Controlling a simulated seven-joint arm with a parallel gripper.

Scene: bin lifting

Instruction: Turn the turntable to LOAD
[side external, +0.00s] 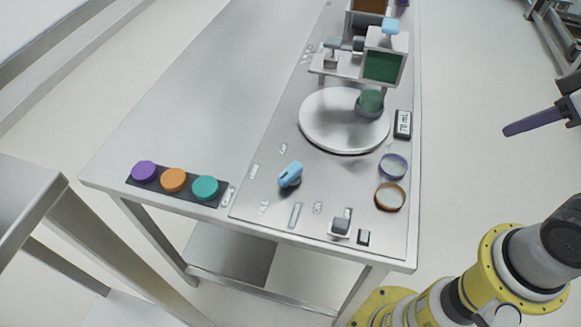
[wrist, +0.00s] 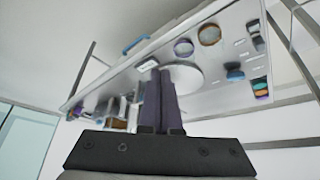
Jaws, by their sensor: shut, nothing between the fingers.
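The turntable (side external: 330,125) is a round white disc set in the grey panel on the table. A dark green cup-like piece (side external: 370,103) stands on its back right part. My gripper (side external: 508,131) is off the table's right side in the side view, apart from the disc, with dark fingers together and empty. In the wrist view the turntable (wrist: 188,76) shows beyond the closed fingers (wrist: 160,78), which hide part of it.
A white-framed station with a green front (side external: 382,67) stands behind the disc. A purple ring (side external: 393,166) and an orange ring (side external: 390,197) are at the right. A blue knob (side external: 290,174), a grey switch (side external: 340,226) and purple, orange and teal buttons (side external: 174,180) are nearer.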

